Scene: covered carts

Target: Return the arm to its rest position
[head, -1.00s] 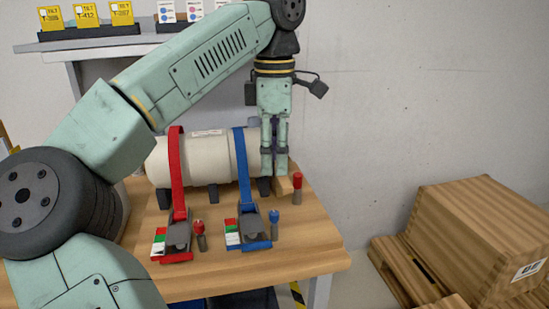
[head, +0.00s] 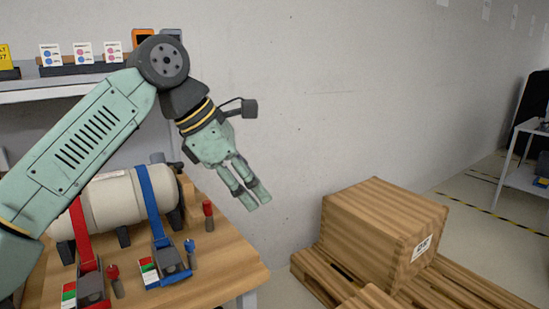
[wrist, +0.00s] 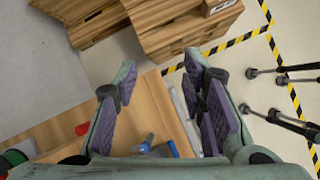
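My gripper (head: 258,199) hangs in the air to the right of the table, tilted down and to the right. In the wrist view its padded fingers (wrist: 160,72) stand apart with nothing between them, so it is open and empty. My arm reaches across the left of the head view, bent at the elbow. The white cylinder (head: 106,205) lies on the wooden table (head: 215,272), under a red strap (head: 80,235) and a blue strap (head: 149,205). My gripper is clear of the cylinder and both straps.
A wooden crate (head: 370,225) sits on a pallet (head: 465,285) at the right. A grey wall (head: 300,90) stands behind. A shelf (head: 60,92) with cards is at upper left. Red (head: 208,210) and blue (head: 190,247) knobs stand near the table's right side. Open floor lies beyond the crate.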

